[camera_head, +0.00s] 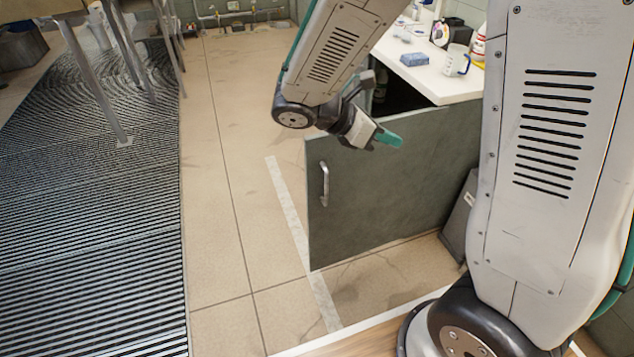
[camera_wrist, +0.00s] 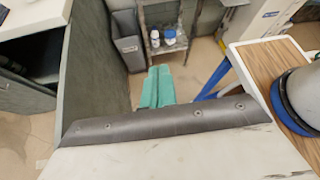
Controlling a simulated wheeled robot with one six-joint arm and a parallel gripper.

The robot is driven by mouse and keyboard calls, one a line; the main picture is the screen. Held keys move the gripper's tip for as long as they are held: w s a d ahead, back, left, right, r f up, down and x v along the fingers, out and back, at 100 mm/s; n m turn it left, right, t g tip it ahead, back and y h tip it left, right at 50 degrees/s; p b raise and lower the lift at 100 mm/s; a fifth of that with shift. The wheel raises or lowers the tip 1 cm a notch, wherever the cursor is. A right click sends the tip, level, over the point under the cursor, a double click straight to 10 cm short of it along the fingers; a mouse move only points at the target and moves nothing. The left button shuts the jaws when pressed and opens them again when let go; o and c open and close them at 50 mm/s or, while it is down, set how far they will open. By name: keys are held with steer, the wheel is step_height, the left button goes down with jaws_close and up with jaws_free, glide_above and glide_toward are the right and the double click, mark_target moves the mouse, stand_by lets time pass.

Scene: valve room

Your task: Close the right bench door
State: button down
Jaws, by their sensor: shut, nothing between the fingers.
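The bench door (camera_head: 400,195) is a dark grey-green panel standing open, swung out from the white-topped bench (camera_head: 445,85). Its metal handle (camera_head: 323,185) is on the face toward the head camera, near the left edge. A dark opening (camera_head: 400,97) shows behind the door. My gripper (camera_head: 388,138), with teal fingertips, is shut and empty near the door's top edge. In the wrist view the door (camera_wrist: 88,70) is left of my shut fingers (camera_wrist: 157,88), with the dark opening beyond it. I cannot tell whether the fingers touch the door.
A grey bin (camera_head: 459,216) stands right of the door. A jug (camera_head: 456,60) and bottles are on the bench top. A stool with bottles (camera_wrist: 166,40) shows in the wrist view. Tiled floor left of the door is clear, beside a ribbed black mat (camera_head: 90,230).

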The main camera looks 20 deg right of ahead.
steer(key=w+a+f+n+t+h, duration=0.4)
steer(key=w+f+n, duration=0.4)
steer(key=n, duration=0.1)
steer(key=n+t+y, duration=0.4)
steer(key=n+t, duration=0.8)
steer(key=n, duration=0.6)
glide_toward(322, 173)
steer(key=x, duration=0.5)
steer(key=shift+w+d, duration=0.25)
steer(key=shift+w, duration=0.05)
